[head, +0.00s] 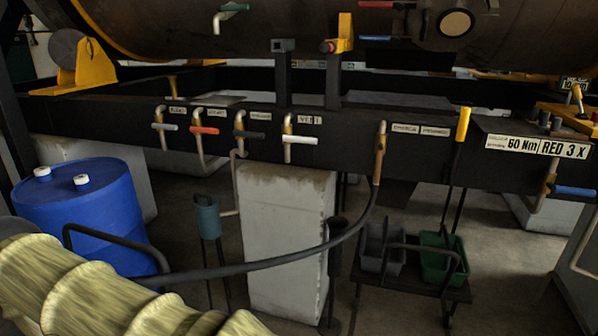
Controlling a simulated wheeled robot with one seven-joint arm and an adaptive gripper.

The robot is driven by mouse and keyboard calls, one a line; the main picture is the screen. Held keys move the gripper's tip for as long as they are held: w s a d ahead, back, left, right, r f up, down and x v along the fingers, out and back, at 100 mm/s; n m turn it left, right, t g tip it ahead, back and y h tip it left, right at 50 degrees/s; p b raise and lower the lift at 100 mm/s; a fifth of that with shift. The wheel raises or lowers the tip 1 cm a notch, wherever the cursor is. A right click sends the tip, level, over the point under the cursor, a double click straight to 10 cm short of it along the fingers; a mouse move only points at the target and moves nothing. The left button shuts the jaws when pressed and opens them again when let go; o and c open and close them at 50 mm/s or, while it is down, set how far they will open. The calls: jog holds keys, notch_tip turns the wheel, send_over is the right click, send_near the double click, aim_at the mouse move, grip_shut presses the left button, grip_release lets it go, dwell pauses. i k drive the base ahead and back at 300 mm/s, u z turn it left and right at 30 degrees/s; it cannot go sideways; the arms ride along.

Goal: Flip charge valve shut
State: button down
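A row of small valves sits on the dark beam. The small labels (420,130) are mostly too blurred to read, so I cannot tell for certain which valve is the charge valve. A brass fitting (380,140) further right has a dark hose (290,258) hanging from it towards the lower left. My gripper is not in view.
A blue drum (80,215) stands at the left, beside a concrete pier (285,240). A cart (425,285) carries a grey bin (383,250) and a green bin (440,260). A large dark vessel (300,30) lies above the beam. A blue handle (575,190) is far right.

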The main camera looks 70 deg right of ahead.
aim_at(379, 151)
jog(key=z, duration=2.85)
jog(key=k, duration=0.65)
jog(key=u, duration=0.3)
jog(key=i, duration=0.5)
jog(key=u, duration=0.55)
jog(key=i, duration=0.75)
jog(key=u, duration=0.05)
